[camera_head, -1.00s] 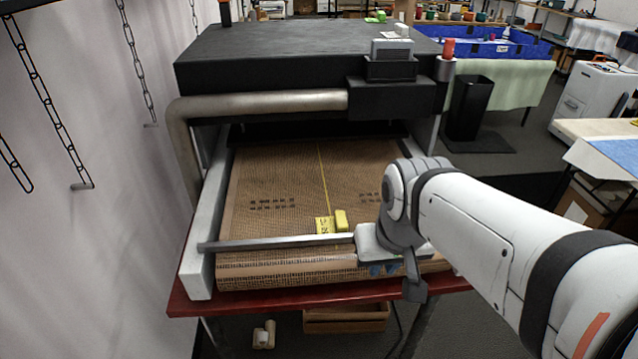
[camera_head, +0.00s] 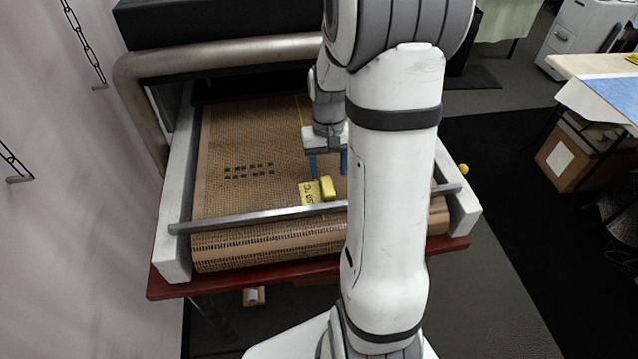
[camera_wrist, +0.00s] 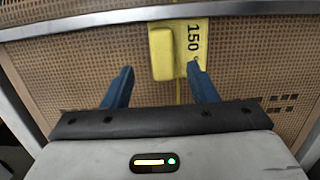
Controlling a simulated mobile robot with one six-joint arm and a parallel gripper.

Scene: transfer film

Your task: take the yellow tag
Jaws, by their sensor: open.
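The yellow tag (camera_head: 309,193) lies on the brown mesh belt, just behind the metal bar, with dark markings on its face. A raised yellow block (camera_head: 328,187) sits at its right side.
The metal bar (camera_head: 262,217) crosses the front of the mesh belt (camera_head: 235,140), close to the tag. Pale side rails (camera_head: 172,225) flank the belt. A thick pipe (camera_head: 225,55) and the black machine housing (camera_head: 215,18) stand behind. The belt's left part is clear.

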